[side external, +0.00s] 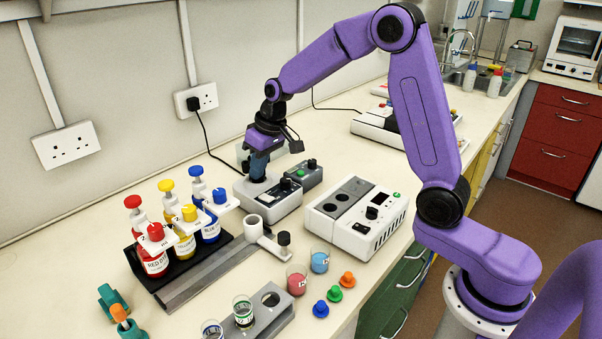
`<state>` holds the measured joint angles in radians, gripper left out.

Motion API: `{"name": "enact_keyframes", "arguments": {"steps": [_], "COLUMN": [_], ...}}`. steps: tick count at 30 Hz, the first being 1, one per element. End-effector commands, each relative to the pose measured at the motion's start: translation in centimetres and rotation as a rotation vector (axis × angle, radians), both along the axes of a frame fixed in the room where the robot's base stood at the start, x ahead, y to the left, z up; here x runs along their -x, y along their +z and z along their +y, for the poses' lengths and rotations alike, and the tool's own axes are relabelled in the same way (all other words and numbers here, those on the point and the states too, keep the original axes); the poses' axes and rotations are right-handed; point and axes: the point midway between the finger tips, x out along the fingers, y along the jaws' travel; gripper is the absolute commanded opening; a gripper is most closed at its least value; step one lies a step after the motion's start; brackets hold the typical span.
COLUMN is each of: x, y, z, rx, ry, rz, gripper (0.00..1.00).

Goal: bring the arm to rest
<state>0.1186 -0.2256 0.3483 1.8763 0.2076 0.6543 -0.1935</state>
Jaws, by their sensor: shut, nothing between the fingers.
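My purple arm reaches over the bench from the right. My gripper (258,176) points down at a small white-and-grey bench device (268,201) near the wall. The fingers are shut with nothing seen between them. The fingertips are at or just above the device's round top; I cannot tell whether they touch it.
Red, yellow and blue dye bottles (154,262) stand in a black rack left of the gripper. A white two-well block (357,217) is to the right. Beakers (297,279), coloured caps (335,294) and a grey tube rack (271,318) stand in front.

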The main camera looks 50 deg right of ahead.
Motion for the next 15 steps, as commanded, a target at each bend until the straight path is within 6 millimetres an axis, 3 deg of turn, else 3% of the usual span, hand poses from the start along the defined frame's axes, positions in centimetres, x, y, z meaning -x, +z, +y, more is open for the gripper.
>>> {"name": "enact_keyframes", "arguments": {"steps": [5,8,15], "x": [0.9,2.6,9.0], "y": [0.2,0.6,1.6], "z": [0.8,2.0,4.8], "rx": [0.003,0.01,0.038], "ry": [0.03,0.083,0.254], "rz": [0.006,0.018,0.056], "gripper": [0.0,0.0,0.0]}}
